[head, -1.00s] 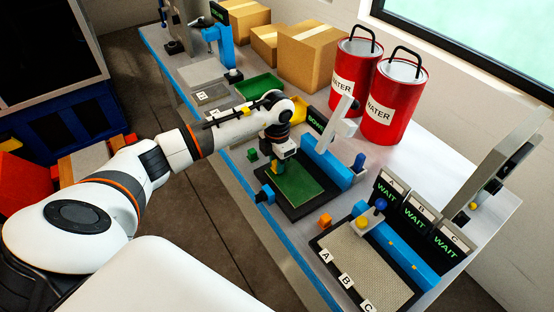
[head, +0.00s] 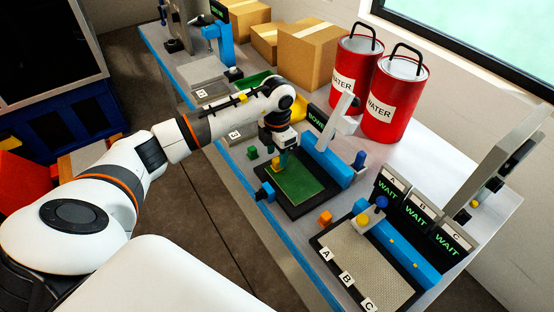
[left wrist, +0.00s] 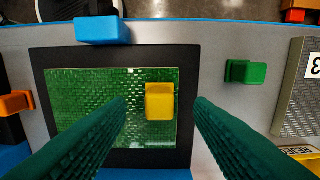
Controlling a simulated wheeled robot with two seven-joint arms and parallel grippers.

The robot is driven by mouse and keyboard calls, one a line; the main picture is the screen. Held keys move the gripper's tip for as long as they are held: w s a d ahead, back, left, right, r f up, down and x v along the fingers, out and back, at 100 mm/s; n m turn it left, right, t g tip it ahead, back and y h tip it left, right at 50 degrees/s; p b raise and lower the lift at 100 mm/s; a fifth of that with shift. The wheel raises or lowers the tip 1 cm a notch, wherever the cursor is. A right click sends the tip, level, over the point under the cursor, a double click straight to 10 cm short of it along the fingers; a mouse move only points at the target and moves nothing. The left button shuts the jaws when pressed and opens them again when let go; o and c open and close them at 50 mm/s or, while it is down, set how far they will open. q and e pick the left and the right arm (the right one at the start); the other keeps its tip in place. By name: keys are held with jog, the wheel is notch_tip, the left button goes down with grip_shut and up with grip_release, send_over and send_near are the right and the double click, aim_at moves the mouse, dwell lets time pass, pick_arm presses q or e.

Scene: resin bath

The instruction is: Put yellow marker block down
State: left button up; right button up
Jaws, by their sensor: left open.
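The yellow marker block (left wrist: 159,102) rests on the green textured panel (left wrist: 75,110), inside its black frame, in the left wrist view. In the head view it is a small yellow patch (head: 275,165) at the far left part of the green panel (head: 300,184). My left gripper (left wrist: 160,104) is open, with its two dark green fingers on either side of the block and clear gaps to both. In the head view the left gripper (head: 281,158) is just above the block and partly hides it. My right gripper is not in view.
A mesh tray (head: 366,262) marked A, B, C lies nearer. Two red water cans (head: 399,100) stand at the back.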

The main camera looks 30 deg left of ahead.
aim_at(277, 159)
pick_arm(q)
notch_tip(277, 159, up, 9)
jog(key=b, duration=0.1)
jog(key=shift+r+b, duration=0.15)
jog(key=shift+b, duration=0.2)
